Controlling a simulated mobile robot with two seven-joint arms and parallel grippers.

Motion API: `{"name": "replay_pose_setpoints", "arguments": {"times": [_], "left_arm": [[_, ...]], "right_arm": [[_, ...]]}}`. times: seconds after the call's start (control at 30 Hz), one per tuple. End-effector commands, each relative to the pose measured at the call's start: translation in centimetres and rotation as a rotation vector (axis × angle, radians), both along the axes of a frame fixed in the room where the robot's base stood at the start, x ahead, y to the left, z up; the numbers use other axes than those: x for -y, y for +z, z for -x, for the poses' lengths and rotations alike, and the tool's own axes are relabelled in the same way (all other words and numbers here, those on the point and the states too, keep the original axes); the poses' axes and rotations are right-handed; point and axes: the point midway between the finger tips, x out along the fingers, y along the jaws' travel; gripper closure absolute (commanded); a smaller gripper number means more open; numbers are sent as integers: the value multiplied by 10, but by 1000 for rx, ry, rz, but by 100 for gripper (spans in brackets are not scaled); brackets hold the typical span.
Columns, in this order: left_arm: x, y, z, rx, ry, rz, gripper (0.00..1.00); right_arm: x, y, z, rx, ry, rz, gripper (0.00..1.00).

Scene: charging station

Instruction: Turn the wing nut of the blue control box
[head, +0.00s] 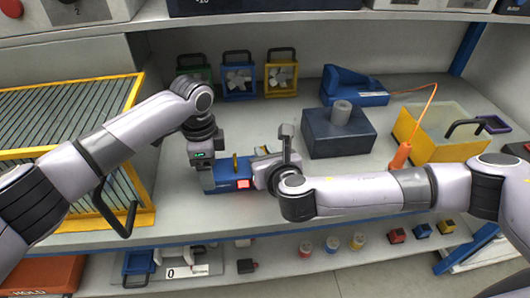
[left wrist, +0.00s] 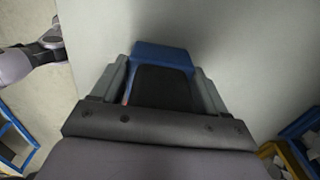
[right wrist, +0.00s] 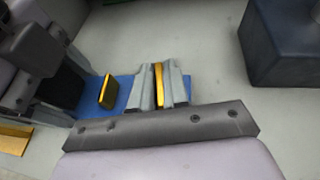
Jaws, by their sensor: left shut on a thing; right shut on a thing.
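The blue control box (head: 228,183) stands on the grey bench between my grippers, with a small red square on its front. My left gripper (head: 207,180) is over its left end; in the left wrist view the fingers (left wrist: 162,84) straddle the box (left wrist: 160,54). My right gripper (head: 262,160) is at the right part of the box. In the right wrist view its fingers (right wrist: 159,84) are shut on a thin yellow upright piece, which I take for the wing nut (right wrist: 159,80). Another yellow piece (right wrist: 108,92) stands on the box (right wrist: 122,94) to the left. The wing nut's base is hidden.
A dark blue block (head: 338,136) with a grey cylinder stands behind to the right. A yellow-sided bin (head: 430,140) and an orange-handled tool (head: 400,155) are farther right. A yellow-framed rack (head: 140,100) stands at left. Small fans (head: 238,82) stand at the back. Bench between is clear.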

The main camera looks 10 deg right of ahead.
Motion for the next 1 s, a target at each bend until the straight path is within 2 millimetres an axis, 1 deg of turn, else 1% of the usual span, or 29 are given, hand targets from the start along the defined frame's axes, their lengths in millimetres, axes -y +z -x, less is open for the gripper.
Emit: {"name": "replay_pose_setpoints", "arguments": {"times": [0.07, 0.6, 0.8, 1.0], "left_arm": [[1, 1, 0, 0, -1, 3, 68], [2, 1, 0, 0, -3, 3, 68], [2, 1, 1, 0, -3, 3, 68], [2, 1, 1, -1, -4, 3, 68]], "right_arm": [[-3, -1, 1, -3, -70, -4, 100], [-2, 1, 0, -1, -557, -2, 100], [-1, 0, 0, -1, -680, -2, 100], [-1, 1, 0, 2, -755, -1, 100]]}}
